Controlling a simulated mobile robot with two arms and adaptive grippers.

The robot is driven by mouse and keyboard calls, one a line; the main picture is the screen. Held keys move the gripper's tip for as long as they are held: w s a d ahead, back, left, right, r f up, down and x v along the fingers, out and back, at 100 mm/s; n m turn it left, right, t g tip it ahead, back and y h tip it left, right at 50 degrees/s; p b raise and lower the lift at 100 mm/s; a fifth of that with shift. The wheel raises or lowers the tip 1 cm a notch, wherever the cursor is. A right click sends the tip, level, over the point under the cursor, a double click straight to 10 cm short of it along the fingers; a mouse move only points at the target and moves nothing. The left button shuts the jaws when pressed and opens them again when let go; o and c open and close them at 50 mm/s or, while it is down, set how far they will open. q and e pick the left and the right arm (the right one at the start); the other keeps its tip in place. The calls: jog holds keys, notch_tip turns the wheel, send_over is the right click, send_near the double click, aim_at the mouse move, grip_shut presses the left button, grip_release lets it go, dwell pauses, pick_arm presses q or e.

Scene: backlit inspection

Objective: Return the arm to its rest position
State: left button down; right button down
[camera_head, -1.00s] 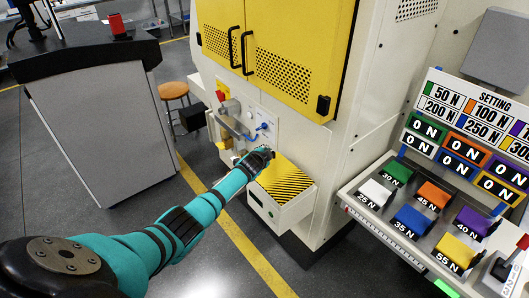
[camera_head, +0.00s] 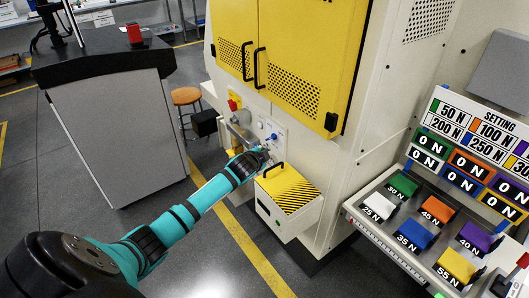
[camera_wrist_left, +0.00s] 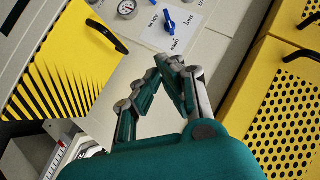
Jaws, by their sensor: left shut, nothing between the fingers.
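My left arm (camera_head: 185,215) is teal with black joints and reaches from the lower left of the head view toward the front of the machine. My left gripper (camera_head: 265,153) is at the machine's small control panel, just above the yellow drawer box. In the left wrist view the left gripper (camera_wrist_left: 170,62) has its fingertips together, with nothing between them. It is in front of the white panel, below a blue knob (camera_wrist_left: 167,22), and appears apart from it. My right gripper is not in view.
The cream machine has yellow perforated doors (camera_head: 290,75). A box with a yellow-and-black striped lid (camera_head: 287,187) juts out below the panel. A tray of coloured weight blocks (camera_head: 410,235) stands right. A grey cabinet (camera_head: 120,130) and orange stool (camera_head: 186,96) stand left. Floor between is clear.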

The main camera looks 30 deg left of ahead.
pick_arm(q)
jog(key=s+d+f+n+g+b, duration=0.1)
jog(key=s+d+f+g, duration=0.1)
jog(key=s+f, duration=0.7)
jog(key=s+d+f+n+g+h+b, duration=0.15)
jog(key=s+f, duration=0.45)
jog(key=f, duration=0.8)
jog(key=s+d+f+n+g+b, duration=0.1)
jog(key=s+d+f+g, duration=0.15)
jog(key=s+f, duration=0.65)
jog(key=s+d+f+g, duration=0.1)
jog(key=s+d+f, duration=0.3)
jog(key=s, duration=0.7)
jog(key=s+d+f+n+g+h+b, duration=0.1)
jog(key=s+d+f, duration=0.3)
jog(key=s+f, duration=0.5)
jog(key=s+d+f+n+g+b, duration=0.1)
jog(key=s+d+f+g, duration=0.2)
jog(key=s, duration=1.1)
notch_tip(320, 180, down, 4)
jog(key=shift+d+r+h, duration=0.25)
jog(key=shift+d+h, duration=0.1)
jog(key=shift+d, duration=0.4)
